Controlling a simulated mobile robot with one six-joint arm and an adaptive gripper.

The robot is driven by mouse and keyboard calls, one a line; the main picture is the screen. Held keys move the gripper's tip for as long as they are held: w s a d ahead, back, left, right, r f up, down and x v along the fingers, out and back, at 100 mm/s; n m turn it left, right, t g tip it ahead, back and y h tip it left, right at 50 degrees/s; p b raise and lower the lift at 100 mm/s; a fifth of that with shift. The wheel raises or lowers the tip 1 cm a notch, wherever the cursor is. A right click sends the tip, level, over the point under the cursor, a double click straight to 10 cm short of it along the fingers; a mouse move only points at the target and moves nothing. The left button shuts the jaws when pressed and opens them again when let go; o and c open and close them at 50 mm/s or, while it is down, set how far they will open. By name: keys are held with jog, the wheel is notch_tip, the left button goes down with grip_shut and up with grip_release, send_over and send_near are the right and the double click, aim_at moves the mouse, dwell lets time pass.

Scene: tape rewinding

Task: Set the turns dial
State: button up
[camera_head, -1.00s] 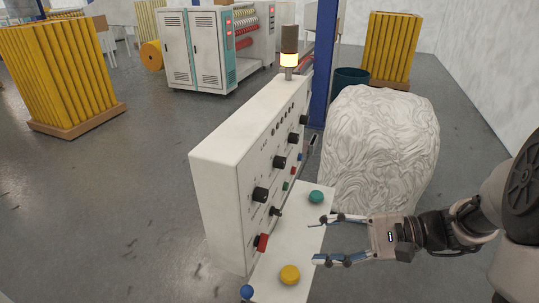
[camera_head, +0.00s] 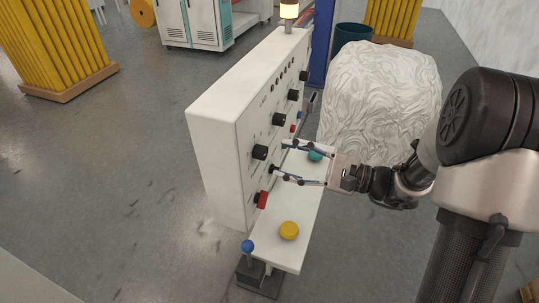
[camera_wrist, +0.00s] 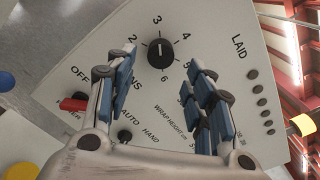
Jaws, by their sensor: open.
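The turns dial is a black round knob (camera_wrist: 160,53) on the white panel, ringed by numbers, with its white mark toward the 3. Its label is partly hidden by my left finger; only "NS" shows. In the head view the knob (camera_head: 260,152) is the nearest large one on the panel face. My gripper (camera_head: 279,157) is open and empty, its fingertips close to the panel just right of the knob. In the wrist view my gripper's fingers (camera_wrist: 162,72) stand either side below the knob, apart from it. The fingers hide parts of the panel, including some wrap height markings.
A red switch (camera_wrist: 73,104) and an auto/hand switch (camera_wrist: 124,136) sit near the dial. A shelf below the panel (camera_head: 307,215) carries a yellow button (camera_head: 289,230) and a teal button (camera_head: 315,155). A blue ball-topped lever (camera_head: 247,246) stands at the near end. A white wrapped bale (camera_head: 380,105) stands behind.

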aim_at(266, 154)
jog(key=x, duration=0.5)
jog(key=shift+w+a, duration=0.1)
jog(key=shift+a, duration=0.05)
jog(key=shift+c, duration=0.5)
jog(key=c, duration=1)
